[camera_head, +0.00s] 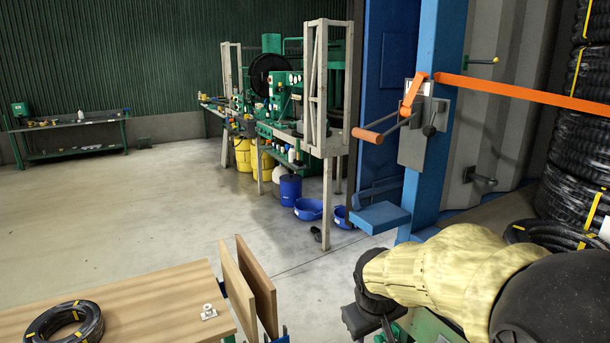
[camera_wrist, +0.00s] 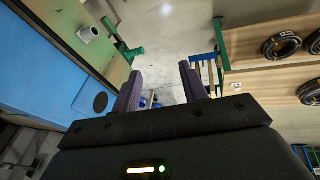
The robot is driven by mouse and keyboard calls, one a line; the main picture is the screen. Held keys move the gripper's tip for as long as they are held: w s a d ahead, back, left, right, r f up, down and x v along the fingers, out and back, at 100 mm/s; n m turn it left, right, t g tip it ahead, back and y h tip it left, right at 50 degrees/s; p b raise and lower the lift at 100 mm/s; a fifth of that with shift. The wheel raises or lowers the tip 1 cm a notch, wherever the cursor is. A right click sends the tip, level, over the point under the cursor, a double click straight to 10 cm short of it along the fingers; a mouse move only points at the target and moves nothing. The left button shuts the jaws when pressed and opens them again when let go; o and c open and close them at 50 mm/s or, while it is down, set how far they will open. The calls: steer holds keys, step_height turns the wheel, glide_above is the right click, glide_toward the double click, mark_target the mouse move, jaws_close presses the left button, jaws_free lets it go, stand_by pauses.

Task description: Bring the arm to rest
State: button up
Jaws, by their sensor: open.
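My gripper (camera_wrist: 160,72) shows in the wrist view with its two dark fingers apart and nothing between them. In the head view my arm, in a yellow cover (camera_head: 450,268), reaches in from the lower right. Its dark wrist end (camera_head: 368,308) is right of the wooden table, apart from it. The gripper's fingers cannot be made out in the head view.
A wooden table (camera_head: 130,308) with a black hose coil (camera_head: 65,322) and upright boards (camera_head: 250,285) stands at lower left. A blue post (camera_head: 430,120) with an orange strap (camera_head: 520,92) and stacked coils (camera_head: 575,150) are at right. Open floor (camera_head: 130,210) lies beyond the table.

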steer(key=s+d+f+m+g+y, duration=0.1)
steer(key=s+f+m, duration=0.3)
steer(key=s+f, duration=0.4)
steer(key=s+d, duration=0.1)
steer(key=s, duration=0.2)
steer(key=shift+f, duration=0.25)
